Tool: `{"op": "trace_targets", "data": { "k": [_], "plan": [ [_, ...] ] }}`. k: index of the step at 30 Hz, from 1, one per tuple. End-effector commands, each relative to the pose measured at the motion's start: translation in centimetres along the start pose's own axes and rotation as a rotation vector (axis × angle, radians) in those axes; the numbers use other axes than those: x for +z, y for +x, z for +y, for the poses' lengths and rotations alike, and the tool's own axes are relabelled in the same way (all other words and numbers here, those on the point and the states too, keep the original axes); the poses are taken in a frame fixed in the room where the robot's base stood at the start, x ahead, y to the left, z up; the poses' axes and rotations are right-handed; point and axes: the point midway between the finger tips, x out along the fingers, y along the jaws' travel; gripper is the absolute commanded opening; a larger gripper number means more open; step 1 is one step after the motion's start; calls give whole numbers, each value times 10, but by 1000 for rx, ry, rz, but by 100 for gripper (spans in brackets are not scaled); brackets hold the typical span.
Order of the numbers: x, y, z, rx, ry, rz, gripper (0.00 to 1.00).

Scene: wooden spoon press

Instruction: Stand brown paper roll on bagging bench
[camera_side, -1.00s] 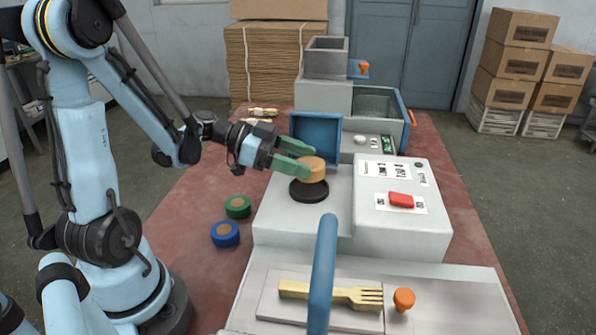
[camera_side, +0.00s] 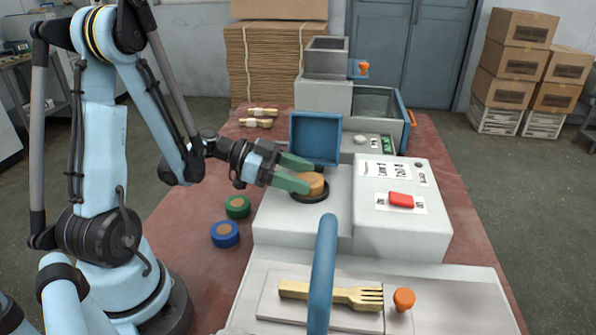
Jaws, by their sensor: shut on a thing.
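A short tan-orange roll (camera_side: 311,185), the only brownish one in view, is between the green fingers of my gripper (camera_side: 304,177). The gripper reaches in from the left and is shut on the roll. The roll is upright and low at a black round ring or pad (camera_side: 309,197) on the pale grey bench top (camera_side: 276,218). Black shows around the roll's lower edge. I cannot tell whether the roll rests on it. The fingers hide part of the roll's left side.
A green roll (camera_side: 238,207) and a blue roll (camera_side: 225,234) lie on the reddish table to the left. A blue upright panel (camera_side: 315,138) stands behind the gripper. A grey box with a red button (camera_side: 401,200) is to the right. A blue handle (camera_side: 324,270) rises in front.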

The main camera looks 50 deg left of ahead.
Motion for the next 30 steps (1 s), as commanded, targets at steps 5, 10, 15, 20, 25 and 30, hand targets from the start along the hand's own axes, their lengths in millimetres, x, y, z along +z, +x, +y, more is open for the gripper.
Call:
{"op": "trace_targets", "data": {
  "k": [5,10,15,20,25,30],
  "plan": [
    [0,0,0,0,0,0,85],
    [0,0,0,0,0,0,88],
    [1,0,0,0,0,0,88],
    [2,-12,-1,-4,-2,0,88],
    [0,-42,1,-6,-2,1,88],
    [-1,-73,2,-6,-2,0,88]
  ]
}}
